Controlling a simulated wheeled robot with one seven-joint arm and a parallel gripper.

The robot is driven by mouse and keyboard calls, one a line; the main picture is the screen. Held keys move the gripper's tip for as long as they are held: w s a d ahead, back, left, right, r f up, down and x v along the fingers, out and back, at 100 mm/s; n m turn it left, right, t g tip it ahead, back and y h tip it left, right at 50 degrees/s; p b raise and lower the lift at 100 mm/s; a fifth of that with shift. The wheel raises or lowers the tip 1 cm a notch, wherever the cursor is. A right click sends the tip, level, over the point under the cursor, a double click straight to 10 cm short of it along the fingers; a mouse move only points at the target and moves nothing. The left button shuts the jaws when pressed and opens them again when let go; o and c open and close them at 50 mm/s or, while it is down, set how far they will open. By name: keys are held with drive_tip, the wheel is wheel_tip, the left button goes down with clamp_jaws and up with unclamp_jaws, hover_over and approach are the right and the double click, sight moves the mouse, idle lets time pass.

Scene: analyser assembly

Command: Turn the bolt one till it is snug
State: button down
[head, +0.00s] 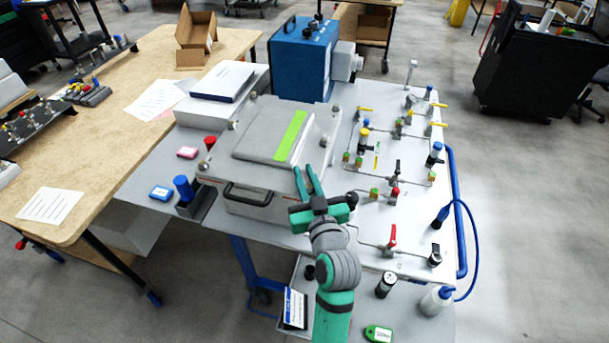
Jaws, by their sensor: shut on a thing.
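The grey box (262,209) with a lid (268,137) sits on the bench, with a green strip (290,136) on its lid. Silver bolt heads stand around the lid's edge, one at the back right (336,110), one on the right side (324,141) and one at the left (232,125). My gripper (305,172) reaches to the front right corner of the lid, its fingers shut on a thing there. That thing is small and mostly hidden by the fingers; by its place it looks like a corner bolt. No numbers on the bolts can be read.
To the right is a panel (378,222) with valves and piping, close beside my arm. A blue instrument (300,60) stands behind the box. A red knob (210,142) and a blue-capped item (183,188) stand at its left. A black handle (248,194) juts from its front.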

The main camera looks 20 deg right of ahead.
drive_tip(key=c, duration=1.7)
unclamp_jaws()
drive_tip(key=shift+s, duration=0.1)
drive_tip(key=s, duration=1)
drive_tip(key=shift+s+a, duration=0.3)
drive_tip(key=shift+a, duration=0.1)
